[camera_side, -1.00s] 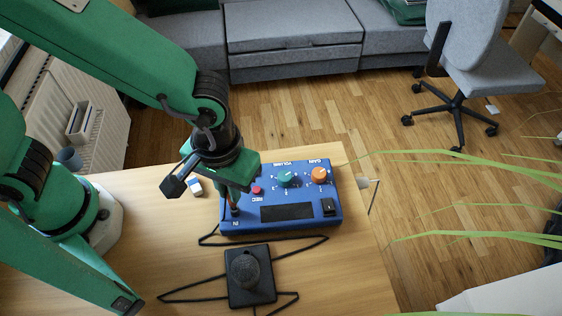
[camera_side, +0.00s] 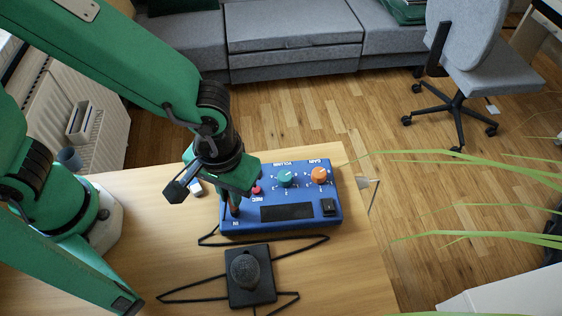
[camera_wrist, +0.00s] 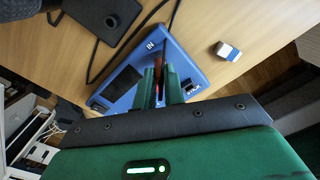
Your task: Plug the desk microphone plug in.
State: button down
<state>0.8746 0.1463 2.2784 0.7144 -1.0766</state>
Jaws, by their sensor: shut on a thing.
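The blue audio box (camera_side: 310,190) stands on the desk, with its IN label at the near left corner in the side view. My gripper (camera_side: 235,204) points down over that corner. In the wrist view my gripper (camera_wrist: 163,84) is shut on the microphone plug (camera_wrist: 158,62), a slim dark and reddish piece between the green fingers. The plug's lower end is at the box by the IN label; I cannot tell how deep it sits, and the socket is hidden. The desk microphone (camera_side: 245,270) stands on its black square base in front of the box.
A black cable (camera_side: 200,298) loops on the desk around the microphone. A small blue and white block (camera_side: 195,187) lies left of the box. Knobs, a red button and a black switch (camera_side: 329,206) rise from the box. The desk's right edge is close to the box.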

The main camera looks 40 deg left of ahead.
jog(key=shift+f, duration=0.15)
jog(key=c, duration=1.4)
grip_release()
jog(key=shift+r, duration=0.25)
jog(key=shift+r, duration=2.3)
jog(key=shift+r, duration=3.9)
jog(key=a+r+m+t, duration=0.1)
jog(key=a+r+t, duration=0.1)
jog(key=a, duration=1)
jog(key=w+a+r+m+t, duration=0.1)
jog(key=a+r+t, duration=0.1)
jog(key=a, duration=1.1)
jog(key=shift+w+t, duration=0.3)
jog(key=shift+t, duration=0.5)
